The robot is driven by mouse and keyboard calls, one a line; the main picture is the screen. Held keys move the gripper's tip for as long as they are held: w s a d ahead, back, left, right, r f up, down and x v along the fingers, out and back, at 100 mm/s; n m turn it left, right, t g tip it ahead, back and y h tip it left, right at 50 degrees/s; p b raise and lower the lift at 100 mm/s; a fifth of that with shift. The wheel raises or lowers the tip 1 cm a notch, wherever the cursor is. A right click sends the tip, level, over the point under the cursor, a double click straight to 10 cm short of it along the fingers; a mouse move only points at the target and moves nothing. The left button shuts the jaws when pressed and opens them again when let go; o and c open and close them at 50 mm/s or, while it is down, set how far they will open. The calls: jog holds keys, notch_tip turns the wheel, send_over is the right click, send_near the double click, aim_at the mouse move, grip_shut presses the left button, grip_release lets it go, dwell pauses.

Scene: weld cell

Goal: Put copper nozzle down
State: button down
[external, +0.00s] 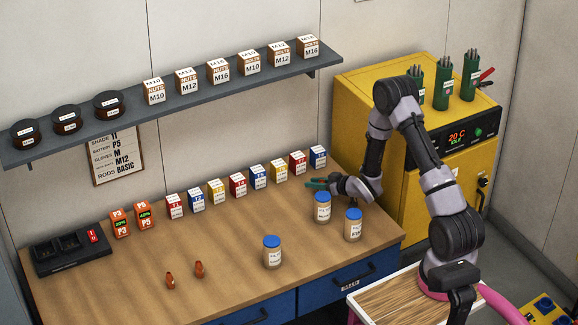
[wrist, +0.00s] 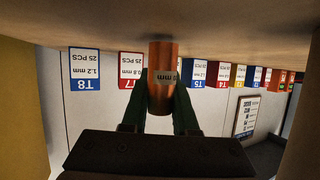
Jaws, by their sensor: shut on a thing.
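The copper nozzle (wrist: 162,78) is an orange-brown cylinder with small dark print. My gripper (wrist: 160,108) is shut on it, one dark green finger on each side. The wrist view is upside down, with the workbench top (wrist: 230,20) above. The nozzle's far end is at or very near the bench surface, beside a dark shadow; I cannot tell if it touches. In the external view my gripper (external: 316,184) is low over the bench (external: 215,240), near its back right, in front of the boxes. The nozzle cannot be made out there.
Two copper-coloured pieces (external: 184,274) stand at the front left. Blue-lidded jars (external: 322,208) stand right of centre, close to my gripper. A row of small labelled boxes (external: 238,185) lines the back. A yellow oven (external: 400,75) stands at the right. The bench centre is clear.

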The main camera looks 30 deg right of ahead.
notch_tip(320, 180, up, 15)
jog(key=a, duration=0.1)
jog(key=n+g+y, duration=0.8)
jog(key=n+g, duration=0.6)
jog(key=n, duration=0.1)
send_over(221, 269)
notch_tip(221, 269, down, 11)
jog(key=shift+r, duration=0.1)
jog(key=shift+y, duration=0.3)
jog(key=shift+f, duration=2.25)
jog(key=shift+f, duration=0.1)
jog(key=c, duration=0.7)
grip_release()
